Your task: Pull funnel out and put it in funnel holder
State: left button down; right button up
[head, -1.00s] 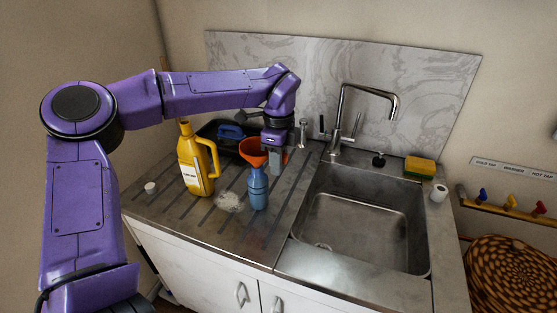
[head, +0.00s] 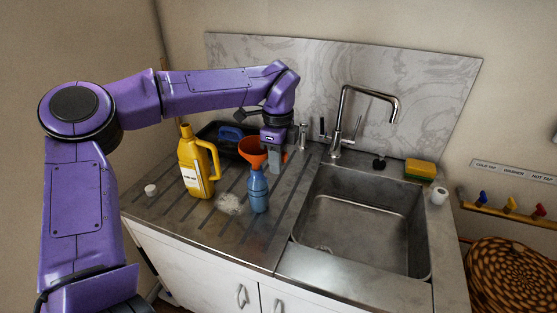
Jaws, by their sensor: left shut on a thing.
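The orange funnel (head: 251,151) stands at the mouth of the blue bottle (head: 259,191) on the ribbed draining board. Its wide rim is up and looks slightly tilted. My left gripper (head: 275,163) points down at the funnel's right side and is shut on the funnel. The fingers hide part of the funnel, and I cannot tell whether its spout is still inside the bottle neck. The bottle is upright. I cannot make out a funnel holder for certain. My right gripper does not show.
A yellow jug (head: 192,165) stands left of the bottle, with a white cap (head: 150,190) nearby. A dark tray (head: 210,132) with a blue item lies behind. Pale powder (head: 230,204) is spilled in front. The sink (head: 365,225) and tap (head: 345,120) are to the right.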

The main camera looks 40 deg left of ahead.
pick_arm(q)
jog(key=shift+r, duration=0.15)
jog(key=shift+r+p, duration=1)
jog(key=shift+r, duration=0.6)
jog(key=shift+f, duration=0.1)
